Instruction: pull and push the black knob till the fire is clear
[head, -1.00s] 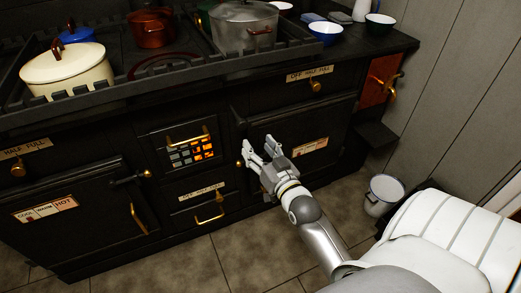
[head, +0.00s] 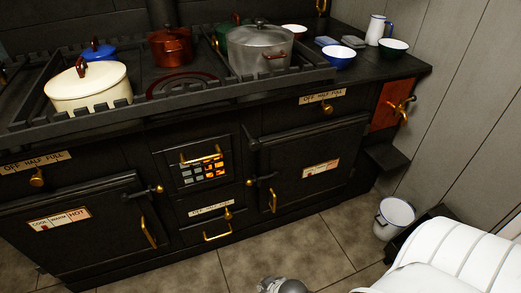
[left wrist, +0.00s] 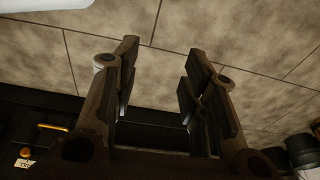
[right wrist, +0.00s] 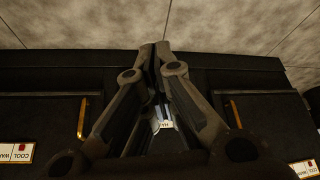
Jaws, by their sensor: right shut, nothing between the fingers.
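The fire glows orange behind the barred grate (head: 203,172) in the middle of the black stove, with dark patches among the bars. Below it is a plate with a brass knob (head: 228,214) and a brass handle (head: 217,236). I cannot make out a clearly black knob. In the right wrist view my right gripper (right wrist: 153,48) is shut and empty, in front of the dark stove front; a small label shows between its fingers. My left gripper (left wrist: 162,55) is open and empty over the tiled floor. Neither gripper's fingers show in the head view.
A cream pot (head: 88,88), a red pot (head: 172,48) and a grey pot (head: 260,50) stand on the stove top. Oven doors with brass handles flank the grate. A white bucket (head: 394,217) stands at the right.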

